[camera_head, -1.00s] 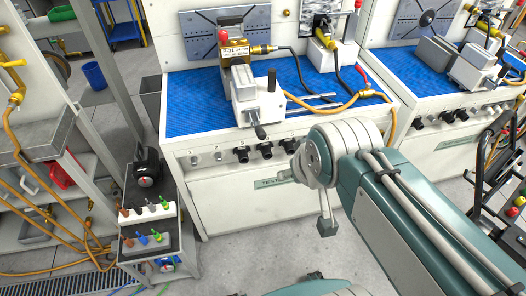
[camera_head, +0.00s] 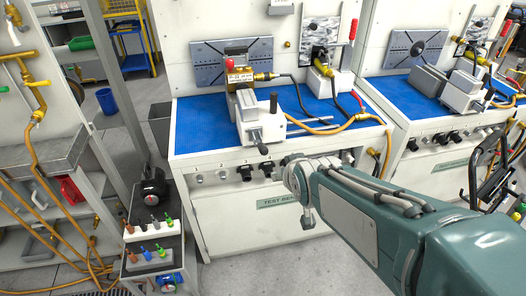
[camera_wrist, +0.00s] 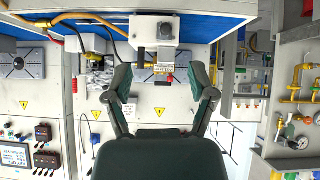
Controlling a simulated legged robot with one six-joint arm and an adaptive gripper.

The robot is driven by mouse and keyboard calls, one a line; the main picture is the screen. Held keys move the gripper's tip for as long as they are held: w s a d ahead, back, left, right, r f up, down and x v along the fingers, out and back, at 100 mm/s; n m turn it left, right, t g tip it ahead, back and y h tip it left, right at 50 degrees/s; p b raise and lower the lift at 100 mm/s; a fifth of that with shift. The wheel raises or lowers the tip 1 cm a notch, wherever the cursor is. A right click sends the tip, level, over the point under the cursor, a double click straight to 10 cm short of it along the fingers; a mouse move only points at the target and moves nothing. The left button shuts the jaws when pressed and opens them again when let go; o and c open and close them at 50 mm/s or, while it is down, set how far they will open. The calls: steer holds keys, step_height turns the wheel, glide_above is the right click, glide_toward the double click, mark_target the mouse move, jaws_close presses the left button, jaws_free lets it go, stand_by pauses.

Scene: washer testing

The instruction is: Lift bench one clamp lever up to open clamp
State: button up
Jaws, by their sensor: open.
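The first test bench (camera_head: 190,128) has a blue top. Behind the clamp is a brass part with a red cap and a white label (camera_head: 240,76). In the wrist view the picture is upside down, and the white clamp (camera_wrist: 140,28) shows at the top. My gripper (camera_wrist: 160,75) is open and empty, its fingers spread wide, apart from the clamp. In the head view the fingers cannot be made out.
A second bench (camera_head: 415,85) stands to the right. An orange hose (camera_head: 330,130) crosses the blue top. Black knobs (camera_head: 245,172) line the front panel. A small cart (camera_head: 175,240) with coloured-tipped fittings stands front left. The floor before the bench is partly clear.

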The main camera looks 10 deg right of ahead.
steer(key=w+f+n+t, duration=0.1)
steer(key=w+f+t, duration=0.4)
steer(key=w, duration=0.4)
steer(key=n+t+y, duration=0.1)
steer(key=t+y, duration=0.1)
steer(key=t, duration=0.1)
glide_toward(263, 149)
step_height(263, 149, down, 2)
steer(key=w, duration=1.2)
steer(key=shift+w+a+f, duration=0.1)
steer(key=shift+a+f, duration=0.1)
steer(key=shift+a, duration=0.05)
jaws_close()
